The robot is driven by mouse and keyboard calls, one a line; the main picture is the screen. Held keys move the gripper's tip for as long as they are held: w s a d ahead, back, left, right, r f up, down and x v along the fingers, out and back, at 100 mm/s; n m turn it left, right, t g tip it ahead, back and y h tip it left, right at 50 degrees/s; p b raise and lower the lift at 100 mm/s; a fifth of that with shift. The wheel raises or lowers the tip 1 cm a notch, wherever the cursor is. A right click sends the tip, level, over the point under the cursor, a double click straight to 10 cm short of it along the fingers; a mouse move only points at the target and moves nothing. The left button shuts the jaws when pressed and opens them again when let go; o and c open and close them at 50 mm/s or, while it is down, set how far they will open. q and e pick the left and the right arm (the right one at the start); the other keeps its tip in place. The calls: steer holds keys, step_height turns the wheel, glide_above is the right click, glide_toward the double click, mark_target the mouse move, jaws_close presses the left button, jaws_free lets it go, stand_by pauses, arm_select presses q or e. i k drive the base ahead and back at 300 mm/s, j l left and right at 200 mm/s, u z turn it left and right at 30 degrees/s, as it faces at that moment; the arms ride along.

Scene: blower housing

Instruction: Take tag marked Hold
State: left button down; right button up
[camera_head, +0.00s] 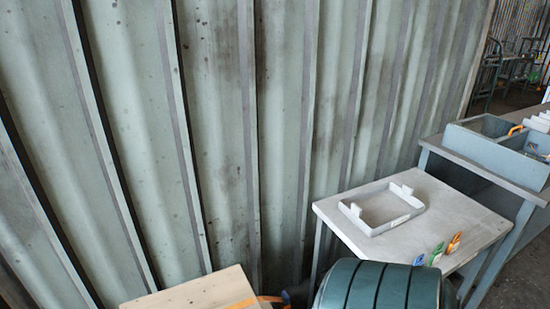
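Three small tags stand in a row at the front right of a light grey table (365,240): a blue tag (418,260), a green tag (436,255) and an orange tag (454,243). Their print is too small to read, so I cannot tell which one is marked Hold. The lower part of the blue tag is close to the ribbed green body in front. Neither of my grippers shows in the head view.
A shallow white tray frame (358,221) lies on the table. A dark green ribbed body (375,290) stands in front. A pale wooden box (195,293) with an orange strap is at the bottom. A divided blue-grey bin (490,149) sits on a bench at right. A corrugated wall (220,130) closes the back.

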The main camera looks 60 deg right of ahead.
mark_target(453, 246)
steer(key=z, duration=3.3)
steer(key=i+l+u, duration=0.35)
steer(key=i+l, duration=0.2)
steer(key=i+l+u, duration=0.2)
steer(key=l, duration=0.25)
steer(key=i+l+u, duration=0.2)
steer(key=l, duration=0.2)
steer(key=i+l+u, duration=0.15)
steer(key=l, duration=0.25)
steer(key=i, duration=0.05)
